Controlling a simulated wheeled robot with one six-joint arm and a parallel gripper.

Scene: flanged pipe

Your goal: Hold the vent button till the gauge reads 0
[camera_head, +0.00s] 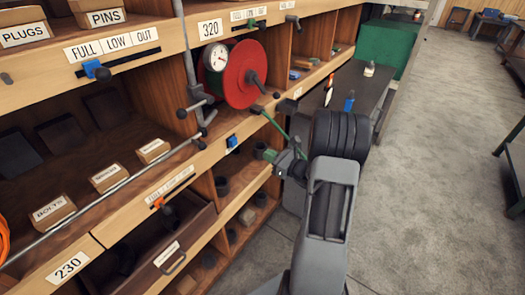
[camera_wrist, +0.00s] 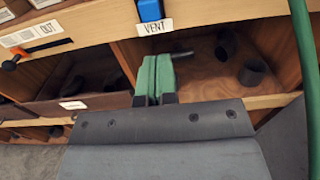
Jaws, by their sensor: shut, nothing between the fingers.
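The vent button is a blue block (camera_wrist: 150,10) on the wooden shelf edge, above a VENT label (camera_wrist: 155,27) in the wrist view. It also shows in the head view (camera_head: 232,141). My gripper (camera_wrist: 155,60) has green fingers closed together, with nothing between them. In the wrist view the fingertips sit just below the label. In the head view my gripper (camera_head: 262,150) is to the right of the button, apart from it. The round white gauge (camera_head: 216,57) is in front of the red flange (camera_head: 245,74); its reading is too small to tell.
A green rod or hose (camera_head: 273,124) runs from the shelf edge towards my arm and crosses the wrist view's right side. A grey pipe (camera_head: 118,188) runs along the shelf front. An orange-tabbed slider (camera_head: 158,203) is lower left.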

